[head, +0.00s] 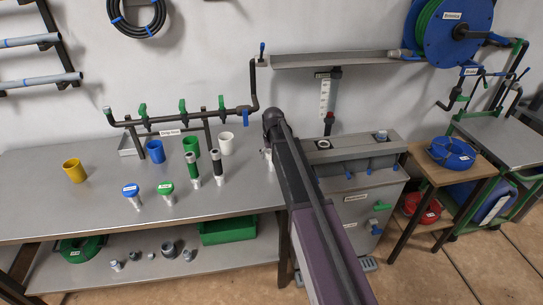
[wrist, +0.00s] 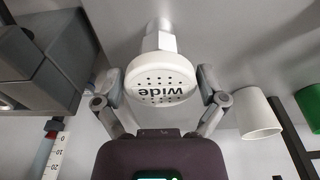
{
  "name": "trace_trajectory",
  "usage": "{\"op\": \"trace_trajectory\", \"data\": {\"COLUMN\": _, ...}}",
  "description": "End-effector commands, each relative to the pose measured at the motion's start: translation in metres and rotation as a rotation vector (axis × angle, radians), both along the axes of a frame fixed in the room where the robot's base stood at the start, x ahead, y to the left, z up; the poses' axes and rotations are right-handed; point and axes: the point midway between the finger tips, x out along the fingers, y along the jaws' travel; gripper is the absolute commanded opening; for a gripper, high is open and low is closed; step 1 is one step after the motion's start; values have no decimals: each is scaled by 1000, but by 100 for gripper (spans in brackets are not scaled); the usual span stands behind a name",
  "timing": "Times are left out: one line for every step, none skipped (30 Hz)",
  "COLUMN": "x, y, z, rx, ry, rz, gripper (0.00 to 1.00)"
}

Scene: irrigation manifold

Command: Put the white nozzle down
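The white nozzle (wrist: 160,76), with "wide" on its perforated round face, sits between the two fingers of my gripper (wrist: 160,84) in the wrist view. The fingers close on its head from both sides. Its narrower stem points away from me toward the grey bench surface; I cannot tell whether it touches. In the head view my arm covers most of the gripper and nozzle, near the right end of the bench (head: 60,215). A blue-topped nozzle (head: 130,190) and a green-topped nozzle (head: 166,188) stand upright on the bench to the left.
A white cup (head: 227,143), green cup (head: 191,146), blue cup (head: 155,151) and yellow cup (head: 74,170) stand on the bench. A grey cabinet (head: 357,200) adjoins at right. The bench's front left is clear.

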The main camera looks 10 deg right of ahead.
Motion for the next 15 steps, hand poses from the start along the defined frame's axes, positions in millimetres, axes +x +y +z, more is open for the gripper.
{"op": "trace_trajectory", "data": {"x": 0, "y": 0, "z": 0, "rx": 0, "ry": 0, "rz": 0, "gripper": 100}}
{"op": "trace_trajectory", "data": {"x": 0, "y": 0, "z": 0, "rx": 0, "ry": 0, "rz": 0, "gripper": 100}}
{"op": "trace_trajectory", "data": {"x": 0, "y": 0, "z": 0, "rx": 0, "ry": 0, "rz": 0, "gripper": 100}}
{"op": "trace_trajectory", "data": {"x": 0, "y": 0, "z": 0, "rx": 0, "ry": 0, "rz": 0, "gripper": 100}}
{"op": "trace_trajectory", "data": {"x": 0, "y": 0, "z": 0, "rx": 0, "ry": 0, "rz": 0, "gripper": 100}}
{"op": "trace_trajectory", "data": {"x": 0, "y": 0, "z": 0, "rx": 0, "ry": 0, "rz": 0, "gripper": 100}}
{"op": "trace_trajectory", "data": {"x": 0, "y": 0, "z": 0, "rx": 0, "ry": 0, "rz": 0, "gripper": 100}}
{"op": "trace_trajectory", "data": {"x": 0, "y": 0, "z": 0, "rx": 0, "ry": 0, "rz": 0, "gripper": 100}}
{"op": "trace_trajectory", "data": {"x": 0, "y": 0, "z": 0, "rx": 0, "ry": 0, "rz": 0, "gripper": 100}}
{"op": "trace_trajectory", "data": {"x": 0, "y": 0, "z": 0, "rx": 0, "ry": 0, "rz": 0, "gripper": 100}}
{"op": "trace_trajectory", "data": {"x": 0, "y": 0, "z": 0, "rx": 0, "ry": 0, "rz": 0, "gripper": 100}}
{"op": "trace_trajectory", "data": {"x": 0, "y": 0, "z": 0, "rx": 0, "ry": 0, "rz": 0, "gripper": 100}}
{"op": "trace_trajectory", "data": {"x": 0, "y": 0, "z": 1, "rx": 0, "ry": 0, "rz": 0, "gripper": 100}}
{"op": "trace_trajectory", "data": {"x": 0, "y": 0, "z": 1, "rx": 0, "ry": 0, "rz": 0, "gripper": 100}}
{"op": "trace_trajectory", "data": {"x": 0, "y": 0, "z": 2, "rx": 0, "ry": 0, "rz": 0, "gripper": 100}}
